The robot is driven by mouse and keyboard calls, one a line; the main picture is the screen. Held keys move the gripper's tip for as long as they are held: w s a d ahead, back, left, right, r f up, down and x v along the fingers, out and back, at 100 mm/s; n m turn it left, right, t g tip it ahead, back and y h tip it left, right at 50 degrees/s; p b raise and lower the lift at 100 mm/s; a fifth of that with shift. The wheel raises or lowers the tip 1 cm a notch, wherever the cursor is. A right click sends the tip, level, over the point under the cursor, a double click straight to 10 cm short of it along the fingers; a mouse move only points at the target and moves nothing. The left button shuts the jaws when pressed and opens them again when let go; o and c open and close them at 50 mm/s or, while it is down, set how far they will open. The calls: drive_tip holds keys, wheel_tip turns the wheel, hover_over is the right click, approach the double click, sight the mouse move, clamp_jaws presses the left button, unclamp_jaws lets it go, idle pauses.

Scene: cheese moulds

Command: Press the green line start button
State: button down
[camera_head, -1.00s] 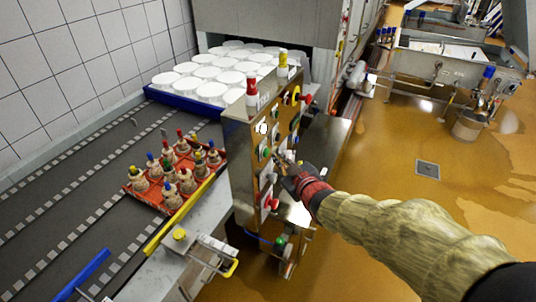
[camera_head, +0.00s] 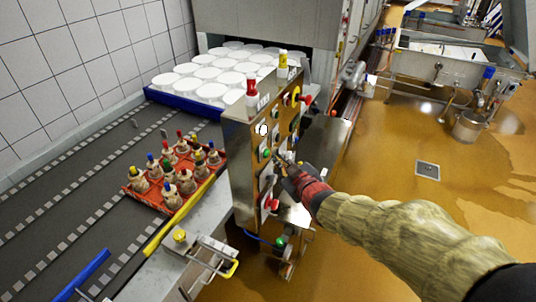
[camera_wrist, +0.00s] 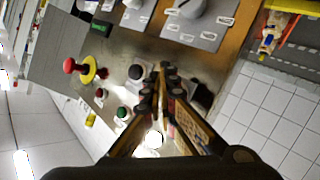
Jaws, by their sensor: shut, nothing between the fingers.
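The upright control panel (camera_head: 238,150) stands beside the conveyor, with several buttons, knobs and labels on its face. In the wrist view a green button (camera_wrist: 122,113) sits on the panel below a red button (camera_wrist: 100,92). I cannot tell from its label whether it is the line start button. My gripper (camera_head: 283,163) is close in front of the panel face in the head view. In the wrist view my gripper (camera_wrist: 166,70) is shut and empty, its tips beside a black knob (camera_wrist: 136,73) and up and right of the green button. I cannot tell whether the tips touch the panel.
A red mushroom button (camera_wrist: 70,66) on a yellow collar stands out from the panel. A red crate (camera_head: 146,201) of several bottle-like items lies on the conveyor (camera_head: 65,215). White moulds (camera_head: 200,88) fill a blue tray behind. The floor at right (camera_head: 400,195) is mostly clear.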

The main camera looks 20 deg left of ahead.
drive_tip(key=shift+a+b, duration=0.4)
drive_tip(key=shift+a, duration=0.05)
drive_tip(key=shift+a+b, duration=0.4)
drive_tip(key=shift+a, duration=0.1)
idle(0.9)
drive_tip(key=shift+d, duration=0.1)
drive_tip(key=shift+d+p, duration=0.3)
drive_tip(key=shift+d, duration=0.55)
drive_tip(key=d+p, duration=0.2)
drive_tip(key=d, duration=0.3)
drive_tip(key=shift+s, duration=0.2)
